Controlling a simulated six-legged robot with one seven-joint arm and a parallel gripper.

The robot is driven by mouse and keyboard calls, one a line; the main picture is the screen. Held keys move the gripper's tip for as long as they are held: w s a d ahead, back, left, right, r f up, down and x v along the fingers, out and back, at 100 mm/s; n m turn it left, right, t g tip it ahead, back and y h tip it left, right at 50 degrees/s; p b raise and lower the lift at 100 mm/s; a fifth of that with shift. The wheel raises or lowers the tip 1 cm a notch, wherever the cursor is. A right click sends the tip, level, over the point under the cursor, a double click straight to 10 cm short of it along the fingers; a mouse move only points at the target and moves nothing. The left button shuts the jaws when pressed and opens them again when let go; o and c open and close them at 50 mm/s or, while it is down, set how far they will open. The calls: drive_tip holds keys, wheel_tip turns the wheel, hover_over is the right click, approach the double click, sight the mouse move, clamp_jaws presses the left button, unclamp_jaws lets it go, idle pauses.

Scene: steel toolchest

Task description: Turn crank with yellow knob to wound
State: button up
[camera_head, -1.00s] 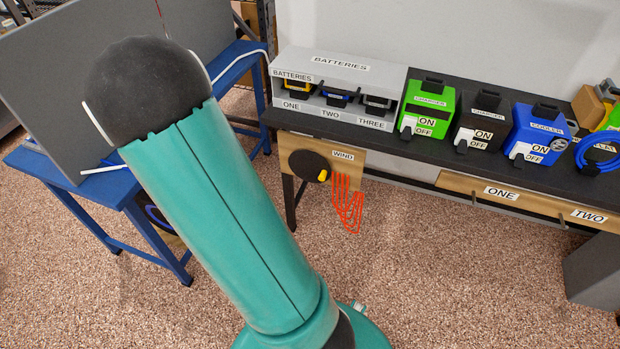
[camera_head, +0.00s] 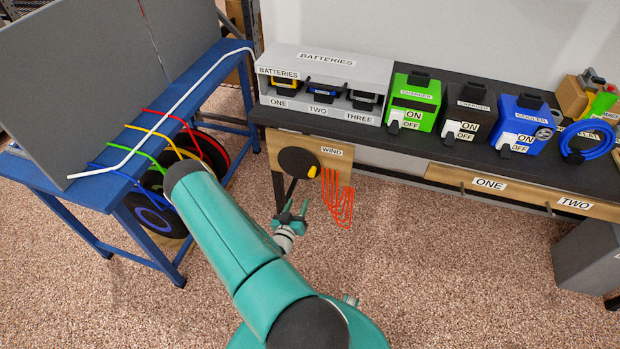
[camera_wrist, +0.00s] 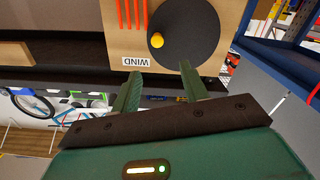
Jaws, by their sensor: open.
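The crank is a black disc (camera_head: 297,163) on a wooden panel under the left end of the workbench, beside a WIND label (camera_head: 331,151). Its yellow knob (camera_head: 312,172) sits at the disc's lower right in the head view. The wrist view is upside down and shows the disc (camera_wrist: 185,35) with the yellow knob (camera_wrist: 157,41) at its left. My gripper (camera_head: 292,207) is below and a little left of the knob in the head view. In the wrist view my gripper (camera_wrist: 160,82) has its two fingers apart and empty, pointing toward the panel, clear of the knob.
An orange cord (camera_head: 341,204) hangs in loops right of the disc. The bench (camera_head: 420,150) carries a battery rack (camera_head: 325,72), a green charger (camera_head: 412,97) and other devices. A blue table (camera_head: 105,188) with coloured hoses stands left. The carpet before the panel is open.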

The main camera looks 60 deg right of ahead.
sight(311, 176)
drive_tip(key=d, duration=0.4)
drive_tip(key=w+d, duration=0.1)
drive_tip(key=d, duration=0.8)
drive_tip(key=shift+w+d, duration=0.3)
clamp_jaws()
